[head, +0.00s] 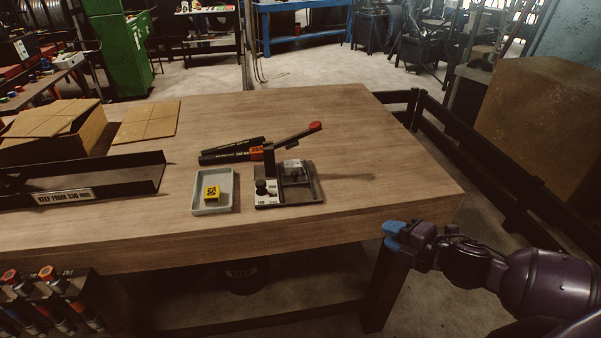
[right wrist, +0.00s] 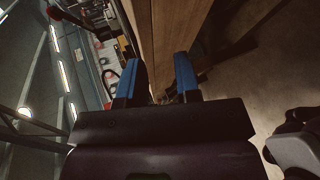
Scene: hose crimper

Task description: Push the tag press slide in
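The tag press (head: 287,185) stands on the wooden table, right of the small grey tray. It has a dark base, a black post and a lever with a red knob (head: 315,126) raised up to the right. A slide with a black knob (head: 261,187) seems to sit at the base's left front; how far in it is I cannot tell. My right gripper (head: 395,235) is beside the table's front right corner, well away from the press. In the right wrist view its blue fingers (right wrist: 158,78) are apart with nothing between them. My left gripper is in neither view.
A grey tray (head: 213,207) holds a yellow block (head: 211,194). Black tubes (head: 232,152) lie behind the press. A black channel (head: 85,178) and a cardboard box (head: 50,132) are at left. The table's right part is clear. A brown box (head: 540,120) stands beyond the right railing.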

